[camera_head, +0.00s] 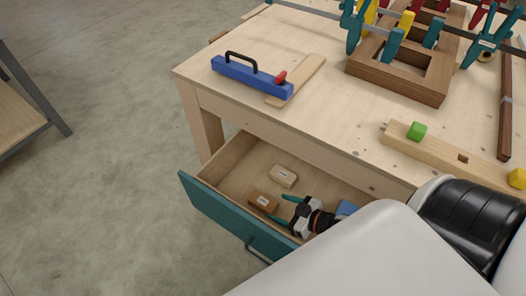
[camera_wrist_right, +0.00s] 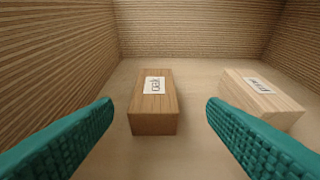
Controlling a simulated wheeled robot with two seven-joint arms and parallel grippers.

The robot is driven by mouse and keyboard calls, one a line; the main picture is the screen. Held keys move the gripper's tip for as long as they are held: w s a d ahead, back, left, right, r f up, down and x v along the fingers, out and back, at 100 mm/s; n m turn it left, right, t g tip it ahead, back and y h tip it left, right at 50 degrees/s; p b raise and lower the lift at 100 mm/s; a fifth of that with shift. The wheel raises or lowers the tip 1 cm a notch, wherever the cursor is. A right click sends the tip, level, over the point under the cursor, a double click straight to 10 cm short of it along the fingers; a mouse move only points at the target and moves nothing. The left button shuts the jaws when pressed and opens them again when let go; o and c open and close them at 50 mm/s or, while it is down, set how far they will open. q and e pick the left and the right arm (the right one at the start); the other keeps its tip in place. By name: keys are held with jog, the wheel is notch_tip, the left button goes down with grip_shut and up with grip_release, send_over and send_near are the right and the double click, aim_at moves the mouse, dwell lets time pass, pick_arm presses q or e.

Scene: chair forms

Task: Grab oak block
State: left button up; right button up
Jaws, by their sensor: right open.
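The oak block (camera_head: 263,201) is a brown wooden block lying in the open drawer. In the right wrist view the oak block (camera_wrist_right: 153,112) has a white label reading "oak" and sits between the two teal fingers, ahead of their tips. My right gripper (camera_head: 284,208) is inside the drawer, to the right of the block, with its fingers pointing at it. In the wrist view the right gripper (camera_wrist_right: 160,102) is open and empty, a finger on each side. My left gripper is out of view.
A paler labelled block (camera_head: 283,177) lies beside the oak block; in the wrist view this pale block (camera_wrist_right: 262,98) is on the right, near the right finger. The drawer's teal front (camera_head: 225,217) and wooden walls enclose both. A blue item (camera_head: 347,209) is partly hidden by my arm.

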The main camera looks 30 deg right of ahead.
aim_at(268, 204)
jog(key=x, duration=0.8)
jog(key=shift+s+a+r+b, duration=0.1)
jog(key=shift+a+r+b, duration=0.05)
jog(key=shift+a+b, duration=0.2)
